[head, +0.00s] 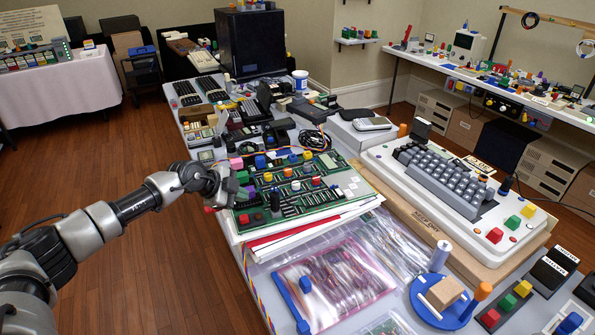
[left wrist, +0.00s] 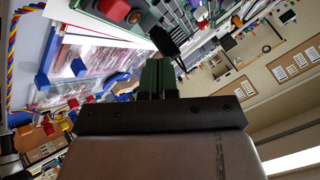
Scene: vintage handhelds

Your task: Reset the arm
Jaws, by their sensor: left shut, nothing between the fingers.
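My left arm comes in from the left in the head view. Its gripper (head: 232,187) is at the left edge of the green circuit board (head: 333,193), over or beside the coloured knobs there. I cannot tell whether it touches the board. In the left wrist view the dark green fingers (left wrist: 158,68) are together with nothing between them. A black part and a red cap (left wrist: 113,9) show just beyond them. My right gripper is in neither view.
The table holds a large keyboard unit (head: 378,160), a bag of parts (head: 330,285) and a blue round tray (head: 423,311). Old handhelds and a black box (head: 250,45) stand at the back. Wooden floor (head: 150,250) is open to the left of the table.

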